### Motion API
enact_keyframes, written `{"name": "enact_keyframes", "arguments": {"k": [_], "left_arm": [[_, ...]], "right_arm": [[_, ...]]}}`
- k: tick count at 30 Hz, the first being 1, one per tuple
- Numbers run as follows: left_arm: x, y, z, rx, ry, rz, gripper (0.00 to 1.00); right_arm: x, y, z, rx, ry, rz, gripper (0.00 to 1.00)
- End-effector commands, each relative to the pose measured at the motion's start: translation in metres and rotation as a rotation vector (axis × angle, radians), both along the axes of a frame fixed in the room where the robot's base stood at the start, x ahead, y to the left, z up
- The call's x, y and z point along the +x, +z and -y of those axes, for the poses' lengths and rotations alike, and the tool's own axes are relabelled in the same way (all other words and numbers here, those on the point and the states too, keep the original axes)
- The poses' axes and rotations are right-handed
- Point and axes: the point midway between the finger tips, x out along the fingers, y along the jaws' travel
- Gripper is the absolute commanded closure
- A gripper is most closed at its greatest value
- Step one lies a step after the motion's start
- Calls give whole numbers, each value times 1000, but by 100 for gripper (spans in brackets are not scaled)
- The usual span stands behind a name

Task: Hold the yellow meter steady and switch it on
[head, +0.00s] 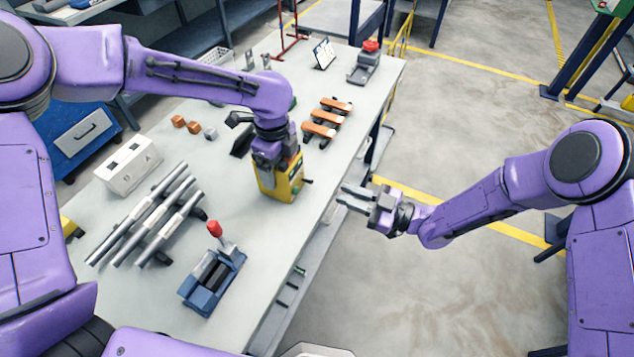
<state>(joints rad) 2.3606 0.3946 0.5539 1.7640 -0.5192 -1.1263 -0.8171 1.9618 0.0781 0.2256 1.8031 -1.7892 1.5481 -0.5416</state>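The yellow meter (289,188) stands upright near the right edge of the grey table, in the middle of the head view. A small dark knob or switch (308,181) sticks out from its right side. My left gripper (270,168) points down right at the top of the meter and covers part of it. Its fingertips are hidden, so I cannot tell whether they are closed on it. My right gripper (347,196) is open and empty, just off the table's right edge. Its two fingers point left toward the meter, with a gap between them and it.
A blue clamp with a red-knobbed lever (212,278) stands in front on the table (262,232). Metal bars (150,215) lie on a rack at left, near a white socket box (128,165). Orange-handled tools (320,130) lie behind the meter. Open floor lies at right.

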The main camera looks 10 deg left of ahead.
Motion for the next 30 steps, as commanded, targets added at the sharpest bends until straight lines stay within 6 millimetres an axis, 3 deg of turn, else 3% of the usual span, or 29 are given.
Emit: {"name": "enact_keyframes", "arguments": {"k": [6, 12, 21, 24, 30], "left_arm": [[0, 0, 0, 0, 0, 1, 62], [0, 0, 0, 0, 0, 0, 62], [0, 0, 0, 0, 0, 0, 62], [0, 0, 0, -1, 0, 1, 62], [0, 0, 0, -1, 0, 0, 62]], "right_arm": [[12, 0, -51, -2, 4, 0, 79], [20, 0, -77, -1, 1, -1, 79], [21, 0, -81, -2, 1, -2, 79], [21, 0, -81, -2, 1, -2, 100], [21, 2, -82, -22, 3, -6, 100]]}}
